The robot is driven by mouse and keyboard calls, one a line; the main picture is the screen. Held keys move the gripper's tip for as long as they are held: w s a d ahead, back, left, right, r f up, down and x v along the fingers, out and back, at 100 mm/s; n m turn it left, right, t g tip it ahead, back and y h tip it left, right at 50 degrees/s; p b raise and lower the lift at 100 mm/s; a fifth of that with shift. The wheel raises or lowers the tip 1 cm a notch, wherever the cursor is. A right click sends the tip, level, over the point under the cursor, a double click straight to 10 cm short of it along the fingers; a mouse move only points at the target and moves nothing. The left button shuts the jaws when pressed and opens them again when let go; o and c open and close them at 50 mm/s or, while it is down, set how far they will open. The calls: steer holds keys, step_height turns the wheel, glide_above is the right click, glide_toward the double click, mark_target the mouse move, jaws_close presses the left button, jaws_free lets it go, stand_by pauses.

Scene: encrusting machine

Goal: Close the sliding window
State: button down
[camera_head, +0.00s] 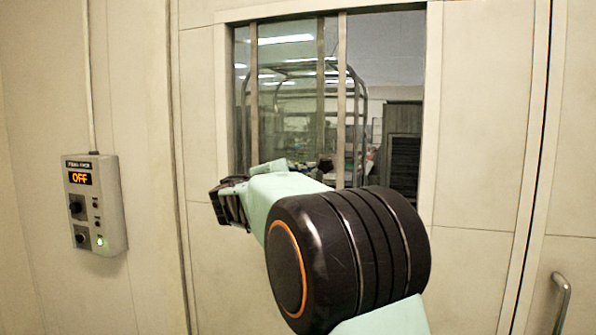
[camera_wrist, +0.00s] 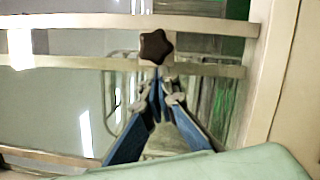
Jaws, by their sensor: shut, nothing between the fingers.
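The sliding window (camera_head: 341,70) is set in the pale wall in the head view, with upright metal bars and tinted glass at its left and middle. Its right part looks clear of glass, so it appears partly open. My gripper (camera_head: 229,203) is at the window's lower left corner, partly hidden behind my arm. In the wrist view my gripper (camera_wrist: 158,80) is shut and empty, its blue fingers converging just below a dark star-shaped knob (camera_wrist: 155,47).
A control box (camera_head: 95,203) showing "OFF" is on the wall at the left. A door handle (camera_head: 562,301) is at the lower right. Through the window a metal rack (camera_head: 352,78) and a dark louvred cabinet (camera_head: 404,147) show. My arm hides the wall below the window.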

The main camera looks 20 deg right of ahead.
steer(key=shift+s+d, duration=0.1)
stand_by(0.3)
steer(key=s+d+b, duration=1.1)
steer(key=d, duration=0.4)
steer(key=shift+s+d, duration=0.25)
steer(key=shift+d, duration=0.1)
steer(key=shift+r, duration=0.1)
steer(key=shift+b, duration=0.3)
